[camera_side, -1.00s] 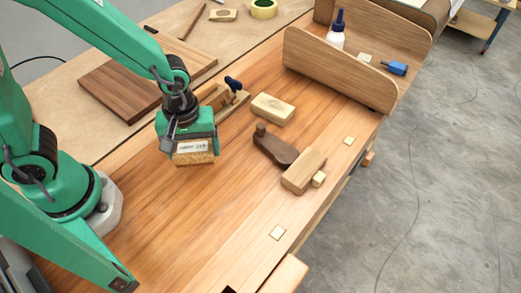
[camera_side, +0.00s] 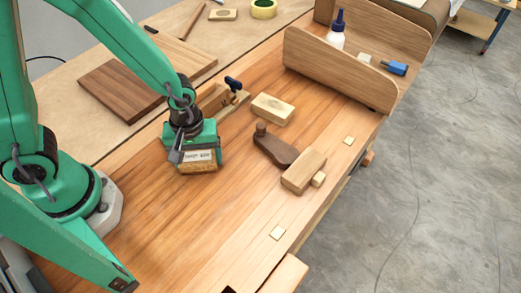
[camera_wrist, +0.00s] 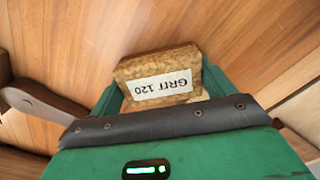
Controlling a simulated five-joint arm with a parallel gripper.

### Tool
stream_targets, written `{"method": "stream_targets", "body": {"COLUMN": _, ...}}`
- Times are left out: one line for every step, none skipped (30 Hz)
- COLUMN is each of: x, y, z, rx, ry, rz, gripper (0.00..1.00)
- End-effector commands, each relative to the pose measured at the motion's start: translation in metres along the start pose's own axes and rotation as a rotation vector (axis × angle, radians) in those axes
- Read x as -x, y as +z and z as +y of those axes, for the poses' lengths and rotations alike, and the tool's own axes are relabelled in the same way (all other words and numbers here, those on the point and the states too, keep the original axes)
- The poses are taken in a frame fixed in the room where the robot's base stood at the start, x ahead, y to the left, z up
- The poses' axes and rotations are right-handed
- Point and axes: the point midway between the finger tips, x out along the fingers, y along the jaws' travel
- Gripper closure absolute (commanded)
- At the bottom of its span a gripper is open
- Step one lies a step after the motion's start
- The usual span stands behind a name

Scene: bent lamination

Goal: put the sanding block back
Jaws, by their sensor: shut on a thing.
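The sanding block (camera_side: 199,167) is a tan, cork-like block with a white label. In the wrist view the block (camera_wrist: 158,76) shows its label, "GRIT 120", upside down. My green gripper (camera_side: 196,158) is shut on it, with the block between the jaws. The block is over the open bench top, left of the pale wooden block and the dark knobbed tool. I cannot tell for certain how high it is above the bench.
A pale wooden block (camera_side: 272,108), a dark knobbed tool (camera_side: 275,149) and a pale mallet-like piece (camera_side: 304,171) lie to the right. A wooden tray (camera_side: 335,70) with a glue bottle (camera_side: 337,32) stands at the back right. The front bench is mostly clear.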

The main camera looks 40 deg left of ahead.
Motion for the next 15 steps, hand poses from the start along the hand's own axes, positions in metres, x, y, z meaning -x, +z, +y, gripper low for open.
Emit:
{"method": "stream_targets", "body": {"x": -0.0005, "y": 0.0000, "z": -0.0001, "rx": 0.000, "ry": 0.000, "rz": 0.000, "gripper": 0.40}}
{"method": "stream_targets", "body": {"x": -0.0005, "y": 0.0000, "z": -0.0001, "rx": 0.000, "ry": 0.000, "rz": 0.000, "gripper": 0.40}}
{"method": "stream_targets", "body": {"x": -0.0004, "y": 0.0000, "z": -0.0001, "rx": 0.000, "ry": 0.000, "rz": 0.000, "gripper": 0.40}}
{"method": "stream_targets", "body": {"x": -0.0004, "y": 0.0000, "z": 0.0000, "rx": 0.000, "ry": 0.000, "rz": 0.000, "gripper": 0.40}}
{"method": "stream_targets", "body": {"x": -0.0003, "y": 0.0000, "z": 0.0000, "rx": 0.000, "ry": 0.000, "rz": 0.000, "gripper": 0.40}}
{"method": "stream_targets", "body": {"x": -0.0003, "y": 0.0000, "z": 0.0000, "rx": 0.000, "ry": 0.000, "rz": 0.000, "gripper": 0.40}}
{"method": "stream_targets", "body": {"x": -0.0003, "y": 0.0000, "z": 0.0000, "rx": 0.000, "ry": 0.000, "rz": 0.000, "gripper": 0.40}}
{"method": "stream_targets", "body": {"x": -0.0005, "y": 0.0000, "z": 0.0000, "rx": 0.000, "ry": 0.000, "rz": 0.000, "gripper": 0.40}}
{"method": "stream_targets", "body": {"x": -0.0012, "y": 0.0000, "z": -0.0001, "rx": 0.000, "ry": -0.001, "rz": 0.000, "gripper": 0.40}}
{"method": "stream_targets", "body": {"x": -0.0018, "y": 0.0001, "z": -0.0002, "rx": 0.000, "ry": -0.001, "rz": 0.000, "gripper": 0.40}}
{"method": "stream_targets", "body": {"x": -0.0026, "y": 0.0001, "z": -0.0002, "rx": 0.000, "ry": -0.001, "rz": -0.001, "gripper": 0.40}}
{"method": "stream_targets", "body": {"x": -0.0034, "y": 0.0001, "z": -0.0003, "rx": 0.000, "ry": -0.002, "rz": -0.001, "gripper": 0.40}}
{"method": "stream_targets", "body": {"x": -0.0037, "y": 0.0001, "z": -0.0002, "rx": 0.000, "ry": -0.001, "rz": -0.001, "gripper": 0.17}}
{"method": "stream_targets", "body": {"x": -0.0034, "y": 0.0001, "z": -0.0001, "rx": 0.000, "ry": -0.001, "rz": 0.000, "gripper": 0.11}}
{"method": "stream_targets", "body": {"x": -0.0034, "y": 0.0001, "z": -0.0001, "rx": 0.000, "ry": -0.001, "rz": 0.000, "gripper": 0.03}}
